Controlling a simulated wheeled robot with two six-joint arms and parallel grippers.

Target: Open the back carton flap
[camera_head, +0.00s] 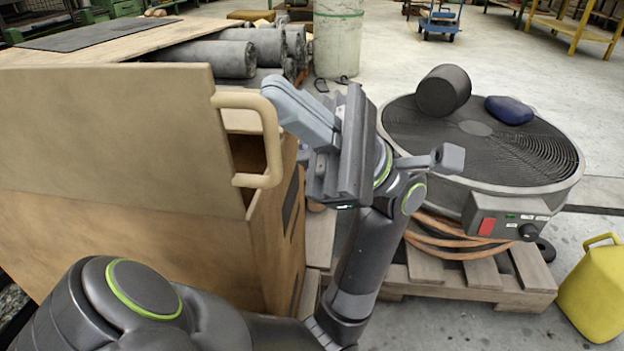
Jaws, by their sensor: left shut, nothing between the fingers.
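The tan carton (150,245) stands at the left. A broad flap (100,125) stands up from its near side, leaning a little, and hides most of the carton's top. A beige loop handle (272,140) sticks out at that flap's right end. Beside the handle a narrow part of the dark opening shows. I cannot make out a separate back flap behind the raised one. My left gripper (278,98) is shut and empty, its tips close to the handle's upper right corner. I cannot tell whether they touch it. My right gripper is out of view.
A yellow jug (597,295) stands at the lower right. Grey rolls (205,58) lie behind the carton.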

